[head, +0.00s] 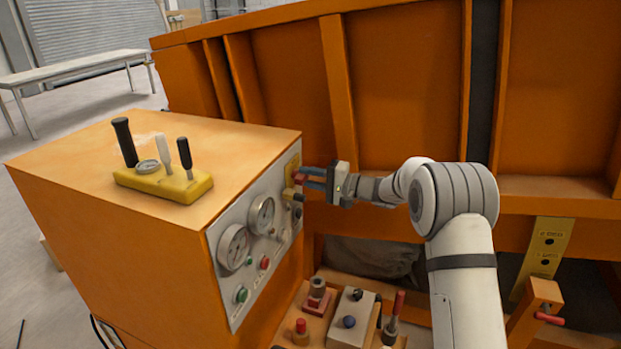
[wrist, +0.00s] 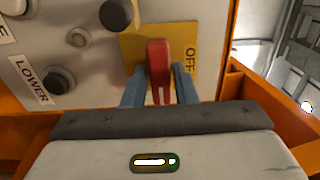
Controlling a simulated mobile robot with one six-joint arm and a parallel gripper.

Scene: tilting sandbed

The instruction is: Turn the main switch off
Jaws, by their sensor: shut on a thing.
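The main switch (wrist: 158,62) has a red handle on a yellow plate marked OFF (wrist: 190,62), seen in the wrist view on the grey panel face. In the head view the red handle (head: 301,178) shows at the far right end of the panel, partly hidden by the fingers. My gripper (wrist: 159,88) has its blue fingers on both sides of the red handle and is shut on it. In the head view my gripper (head: 306,178) reaches the panel from the right. The handle's exact angle relative to the label is hard to tell.
The orange cabinet (head: 100,225) carries gauges, buttons and a yellow lever block (head: 165,184) on top. In the wrist view a dark knob (wrist: 117,14) sits close left of the handle. The orange sandbed wall (head: 400,75) rises behind my arm. Several controls stand on a low shelf (head: 272,334).

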